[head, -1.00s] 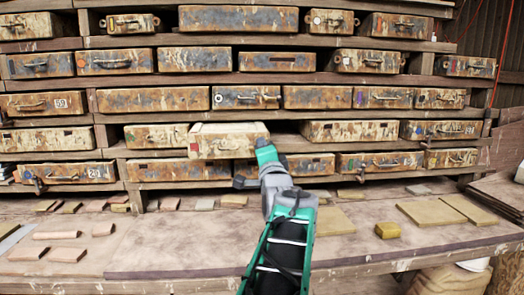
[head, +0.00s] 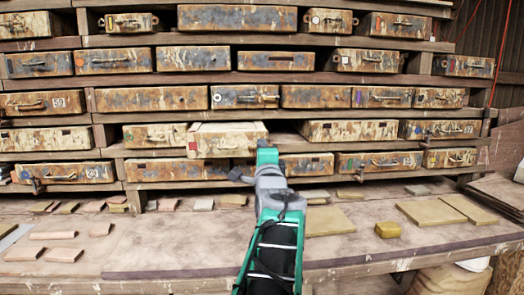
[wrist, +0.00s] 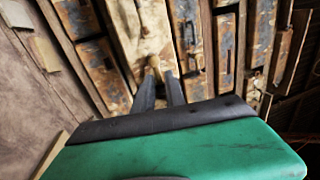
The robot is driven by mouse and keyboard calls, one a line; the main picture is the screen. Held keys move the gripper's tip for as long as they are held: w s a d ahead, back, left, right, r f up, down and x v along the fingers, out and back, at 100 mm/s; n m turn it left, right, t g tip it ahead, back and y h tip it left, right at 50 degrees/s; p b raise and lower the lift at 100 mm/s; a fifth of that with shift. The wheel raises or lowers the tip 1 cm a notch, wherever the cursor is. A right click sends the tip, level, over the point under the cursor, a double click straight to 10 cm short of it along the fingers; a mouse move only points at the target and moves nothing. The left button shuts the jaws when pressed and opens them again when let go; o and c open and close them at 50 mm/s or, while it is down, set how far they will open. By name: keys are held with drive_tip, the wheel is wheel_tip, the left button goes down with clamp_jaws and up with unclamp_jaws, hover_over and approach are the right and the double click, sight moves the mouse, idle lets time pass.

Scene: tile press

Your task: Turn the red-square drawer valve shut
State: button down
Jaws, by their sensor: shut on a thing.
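The drawer with the red square (head: 205,143) stands out from its shelf in the middle of the rack, with a pale top and a worn, paint-flecked front. Its small red square sits at the left of the front, and a handle-like fitting (head: 228,148) is in the middle. My gripper (wrist: 160,80) reaches up to this drawer in the wrist view, its two dark fingers closed around a small fitting on the front (wrist: 154,67). Only part of that fitting shows between the fingertips. In the head view my wrist hides the fingertips.
Shelves of similar worn drawers (head: 150,99) surround it, several with handles. Below, a workbench (head: 180,245) carries pink tiles (head: 55,235), flat yellowish slabs (head: 417,214) and a yellow block (head: 388,230). The bench's middle front is mostly clear.

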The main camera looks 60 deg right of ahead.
drive_tip(key=c, duration=1.5)
unclamp_jaws()
drive_tip(key=shift+c, duration=0.2)
drive_tip(key=v, duration=0.8)
drive_tip(key=shift+b, duration=0.4)
